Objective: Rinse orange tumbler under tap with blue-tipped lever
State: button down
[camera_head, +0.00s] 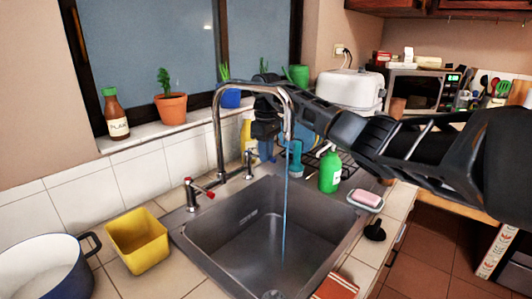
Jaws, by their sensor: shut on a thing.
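The chrome tap (219,125) arches over the grey sink (215,245), and a thin blue stream of water (285,215) falls from its spout into the basin. One lever (201,190) left of the tap has a red tip. A second chrome lever post (249,165) stands right of the tap's base; I cannot make out a blue tip on it. My gripper (264,135) is behind the spout, close to this second post, pointing down. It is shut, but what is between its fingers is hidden. I cannot see an orange tumbler in the basin or on the counter.
A yellow tub (137,242) and a white pot (45,268) stand left of the sink. A green bottle (330,172), a pink soap on a dish (366,197) and a black stopper (375,230) are at the right. Potted plants line the windowsill. The visible basin is empty.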

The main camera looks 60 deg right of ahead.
dwell(0.3)
jog(key=shift+d+n, duration=0.45)
jog(key=shift+n, duration=0.25)
jog(key=c, duration=1.1)
grip_release()
jog(key=shift+r, duration=0.1)
jog(key=shift+r, duration=3.8)
